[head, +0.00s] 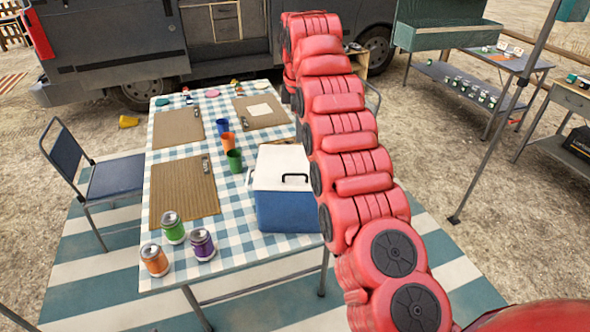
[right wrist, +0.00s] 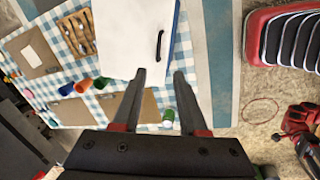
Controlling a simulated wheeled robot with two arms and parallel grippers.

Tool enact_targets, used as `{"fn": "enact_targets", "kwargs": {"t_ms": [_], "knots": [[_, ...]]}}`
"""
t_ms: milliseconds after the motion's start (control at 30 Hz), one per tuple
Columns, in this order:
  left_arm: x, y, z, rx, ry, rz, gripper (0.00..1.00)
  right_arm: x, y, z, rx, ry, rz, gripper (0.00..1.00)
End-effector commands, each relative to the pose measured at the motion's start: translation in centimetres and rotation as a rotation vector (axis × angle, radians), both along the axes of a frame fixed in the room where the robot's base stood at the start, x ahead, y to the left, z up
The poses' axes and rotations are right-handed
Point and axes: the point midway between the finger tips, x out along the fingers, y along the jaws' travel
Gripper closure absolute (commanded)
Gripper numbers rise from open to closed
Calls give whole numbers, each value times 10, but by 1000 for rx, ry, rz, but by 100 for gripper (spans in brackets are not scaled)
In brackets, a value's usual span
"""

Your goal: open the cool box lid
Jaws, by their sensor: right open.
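The cool box (head: 285,210) is blue with a white lid (head: 277,160) and stands on the table, right of its middle. The lid is down on the box. A black handle (head: 295,178) sits at the front of the lid; it shows in the right wrist view as a dark bar (right wrist: 159,45). My right gripper (right wrist: 160,73) is open and empty in the right wrist view, its fingertips pointing towards the handle and appearing just short of it. In the head view my red right arm rises beside the box, and the fingers are hard to make out. My left gripper is not in view.
The table (head: 245,245) has a checked cloth with mats, an orange cup (head: 228,140), a green cup (head: 234,160) and a blue cup (head: 222,126). Three cans stand at the front left, one purple (head: 202,245). A blue chair (head: 112,180) stands left; the van is behind.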

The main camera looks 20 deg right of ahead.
Motion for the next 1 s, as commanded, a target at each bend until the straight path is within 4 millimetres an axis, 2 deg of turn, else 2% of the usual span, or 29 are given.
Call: {"fn": "enact_targets", "kwargs": {"t_ms": [133,267,633,800,1000], "knots": [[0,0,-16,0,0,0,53,4,0,-32,1,4,-1,58],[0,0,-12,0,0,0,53,11,-2,-58,-2,2,0,58],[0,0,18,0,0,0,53,26,-9,-135,-1,1,-2,58],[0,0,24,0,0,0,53,31,-11,-153,-2,-1,-2,58],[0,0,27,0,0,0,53,32,-10,-164,-1,-3,-2,58]]}}
